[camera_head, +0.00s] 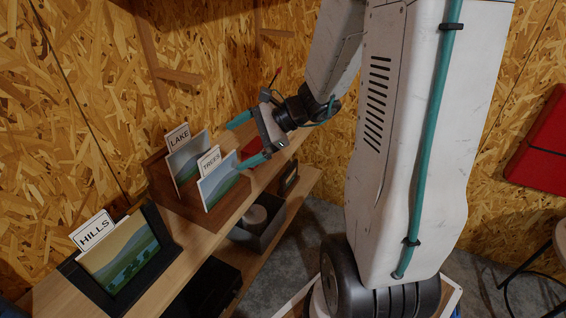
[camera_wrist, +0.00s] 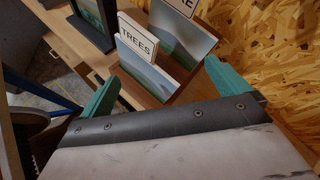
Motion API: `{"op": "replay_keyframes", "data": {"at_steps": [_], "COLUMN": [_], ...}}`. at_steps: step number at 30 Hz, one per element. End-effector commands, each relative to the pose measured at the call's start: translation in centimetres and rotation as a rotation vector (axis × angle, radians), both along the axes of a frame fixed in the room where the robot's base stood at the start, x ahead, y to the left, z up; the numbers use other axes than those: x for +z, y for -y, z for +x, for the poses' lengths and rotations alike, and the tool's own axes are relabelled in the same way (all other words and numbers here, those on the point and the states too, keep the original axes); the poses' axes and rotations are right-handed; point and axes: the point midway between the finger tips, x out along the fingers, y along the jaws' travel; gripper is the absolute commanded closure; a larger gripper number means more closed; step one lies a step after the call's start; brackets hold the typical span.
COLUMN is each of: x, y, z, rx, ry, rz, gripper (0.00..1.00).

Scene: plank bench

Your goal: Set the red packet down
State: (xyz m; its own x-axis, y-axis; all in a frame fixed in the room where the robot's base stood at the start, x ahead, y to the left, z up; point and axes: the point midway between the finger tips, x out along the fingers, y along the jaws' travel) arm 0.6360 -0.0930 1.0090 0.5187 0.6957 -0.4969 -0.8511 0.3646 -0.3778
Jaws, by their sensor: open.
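The red packet (camera_head: 251,147) shows in the head view as a small red patch between the teal fingers of my gripper (camera_head: 236,145), partly hidden by the gripper. I cannot tell whether it touches a finger or what it rests on. The gripper is open above the bench (camera_head: 226,216), near the far end beyond the card holder. In the wrist view the open gripper (camera_wrist: 163,78) has both fingers spread wide, and no red packet shows there.
A brown holder (camera_head: 185,208) carries picture cards labelled LAKE (camera_head: 179,137) and TREES (camera_head: 209,158), close by the gripper. A HILLS card (camera_head: 94,231) stands in a black holder at the near left. A grey bin (camera_head: 262,241) sits on the lower shelf.

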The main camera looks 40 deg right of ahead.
Motion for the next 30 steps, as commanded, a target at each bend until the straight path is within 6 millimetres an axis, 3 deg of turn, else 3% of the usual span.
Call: {"op": "replay_keyframes", "data": {"at_steps": [1,3,6,9,15,18,24,30], "x": [1.7,3.0,4.5,5.6,7.3,8.2,9.0,9.0], "y": [-2.9,-5.7,-8.5,-9.8,-8.9,-7.7,-6.3,-6.2], "z": [-1.6,-4.3,-8.4,-12.5,-18.8,-20.3,-21.6,-21.6], "rx": [0.150,0.346,0.615,0.870,1.282,1.406,1.511,1.517], "ry": [0.041,0.083,0.145,0.205,0.307,0.337,0.355,0.354], "rz": [-0.089,-0.209,-0.390,-0.579,-0.957,-1.103,-1.242,-1.250], "gripper": [0.00,0.00,0.00,0.00,0.00,0.00,0.00,0.00]}}
